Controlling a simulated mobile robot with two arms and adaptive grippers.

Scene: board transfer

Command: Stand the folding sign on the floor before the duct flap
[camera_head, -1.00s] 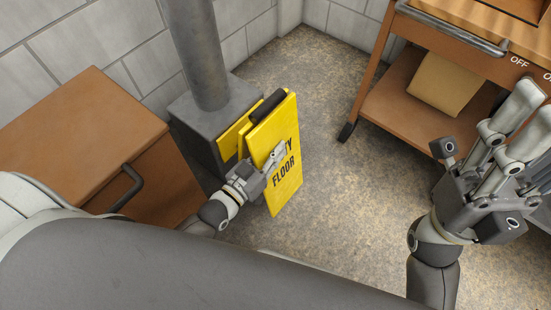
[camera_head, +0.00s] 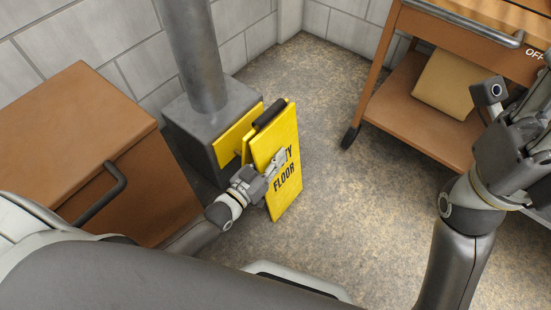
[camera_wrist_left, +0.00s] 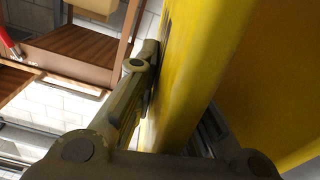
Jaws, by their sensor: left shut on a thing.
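The yellow folding sign (camera_head: 287,193) stands close to upright, with a dark strip at its top and black lettering ending in "FLOOR". My left gripper (camera_head: 268,172) is shut on one panel, from the left side. In the left wrist view that yellow panel (camera_wrist_left: 195,75) runs between the fingers, with more yellow to its right. I cannot tell whether the sign's lower edge touches the floor. The yellow duct flap (camera_head: 230,137) is on the grey duct box, just behind and left of the sign, which partly hides it. My right gripper (camera_head: 520,125) is at the right edge, its fingers partly out of frame.
A round duct (camera_head: 195,55) rises from the grey box (camera_head: 190,140) by the wall. A brown cabinet (camera_head: 75,125) with a dark handle stands left. A wheeled brown cart (camera_head: 395,120) stands right. Speckled floor (camera_head: 345,200) is free between sign and cart.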

